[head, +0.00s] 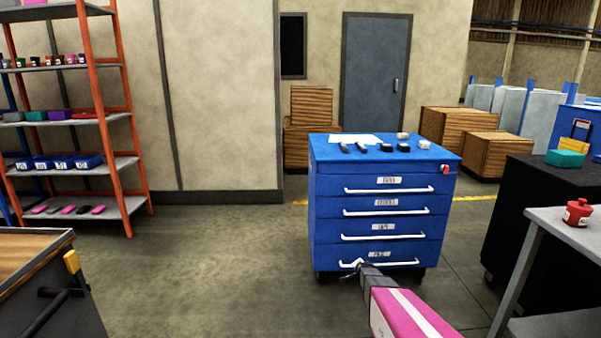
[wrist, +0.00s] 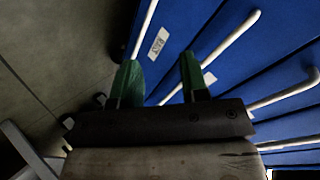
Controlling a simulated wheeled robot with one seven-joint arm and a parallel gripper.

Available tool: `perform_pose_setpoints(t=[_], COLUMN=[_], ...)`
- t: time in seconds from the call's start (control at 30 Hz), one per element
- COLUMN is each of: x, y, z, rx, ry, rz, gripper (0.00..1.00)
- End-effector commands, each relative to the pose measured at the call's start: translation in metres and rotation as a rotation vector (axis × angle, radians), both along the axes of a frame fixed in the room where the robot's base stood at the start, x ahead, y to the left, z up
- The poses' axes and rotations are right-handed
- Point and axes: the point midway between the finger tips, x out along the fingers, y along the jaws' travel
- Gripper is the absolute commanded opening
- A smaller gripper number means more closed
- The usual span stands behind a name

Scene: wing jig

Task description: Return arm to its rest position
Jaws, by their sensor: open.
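My gripper (head: 352,268) is low in front of the blue drawer cabinet (head: 330,230), at the left end of the bottom drawer's white handle (head: 395,263). In the wrist view my gripper (wrist: 161,75) has its two green fingers apart, with blue drawer fronts (wrist: 185,30) beyond them. A white handle (wrist: 228,42) runs behind the gap between the fingers, and another handle (wrist: 146,28) lies beyond the left finger. I cannot tell whether a finger touches a handle. All the drawers look shut.
Hand tools and small boxes lie on the cabinet top (head: 330,155). A grey bench with a red can (head: 578,212) stands at right, and a wooden-topped bench (head: 30,250) at lower left. An orange shelf rack (head: 110,120) is at left. The floor (head: 220,260) left of the cabinet is clear.

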Motion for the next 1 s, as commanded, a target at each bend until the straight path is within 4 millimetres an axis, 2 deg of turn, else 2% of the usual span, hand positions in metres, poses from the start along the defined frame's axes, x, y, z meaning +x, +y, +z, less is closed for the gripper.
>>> perform_pose_setpoints(t=[0.03,0.17,0.3,0.5,0.6,0.7,0.77,1.0], x=[-0.034,-0.100,-0.178,-0.283,-0.320,-0.344,-0.352,-0.356], y=[0.015,0.044,0.069,0.092,0.097,0.100,0.101,0.102], z=[0.026,0.064,0.104,0.155,0.173,0.184,0.188,0.190], rx=[-0.042,-0.152,-0.249,-0.342,-0.364,-0.374,-0.378,-0.379], ry=[0.074,0.277,0.481,0.722,0.804,0.858,0.877,0.888], rz=[0.061,0.234,0.434,0.709,0.811,0.879,0.904,0.918], gripper=[0.41,0.41,0.41,0.41,0.41,0.41,0.41,0.41])
